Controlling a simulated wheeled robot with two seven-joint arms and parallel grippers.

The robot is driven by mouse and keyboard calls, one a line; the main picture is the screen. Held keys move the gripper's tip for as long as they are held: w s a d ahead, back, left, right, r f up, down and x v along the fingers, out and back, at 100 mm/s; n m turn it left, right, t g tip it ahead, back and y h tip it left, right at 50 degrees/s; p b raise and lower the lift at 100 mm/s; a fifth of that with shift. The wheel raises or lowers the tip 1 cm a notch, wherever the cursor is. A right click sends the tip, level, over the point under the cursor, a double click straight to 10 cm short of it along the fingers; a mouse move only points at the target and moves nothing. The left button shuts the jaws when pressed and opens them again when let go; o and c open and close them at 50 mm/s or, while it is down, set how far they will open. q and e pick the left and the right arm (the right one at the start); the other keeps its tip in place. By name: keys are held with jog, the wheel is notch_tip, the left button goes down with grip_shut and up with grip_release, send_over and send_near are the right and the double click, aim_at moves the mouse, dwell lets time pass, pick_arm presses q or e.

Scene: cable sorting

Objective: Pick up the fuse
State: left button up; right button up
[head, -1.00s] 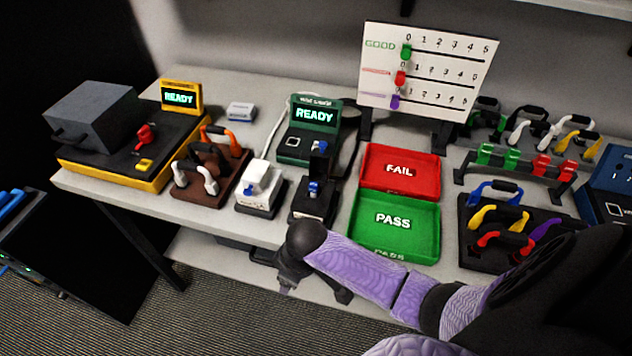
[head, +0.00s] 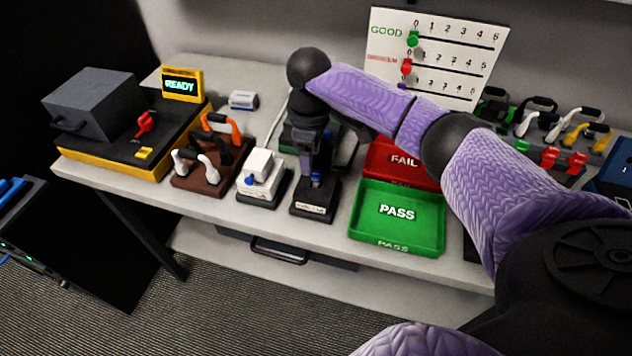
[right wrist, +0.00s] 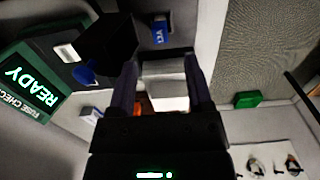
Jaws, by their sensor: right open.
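A small blue piece (head: 317,180), which looks like the fuse, is in the black holder (head: 312,207) in the middle of the bench in the head view. My right gripper (head: 312,168) points down over this holder and partly hides it. In the right wrist view my right gripper (right wrist: 160,62) is open, with a pale block (right wrist: 163,85) showing beyond and between its fingers. A blue piece (right wrist: 86,73) beside a black block shows left of the fingers there. I cannot tell whether the fingers touch anything. My left gripper is out of view.
The white holder (head: 262,172) stands close left of the black one. The checker's READY screen (right wrist: 28,90) shows in the right wrist view.

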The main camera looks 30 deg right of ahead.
aim_at(317, 173)
jog(key=f, duration=0.3)
jog(key=s+f+b, duration=0.1)
jog(key=shift+d+f, duration=0.3)
jog(key=shift+d, duration=0.05)
grip_shut()
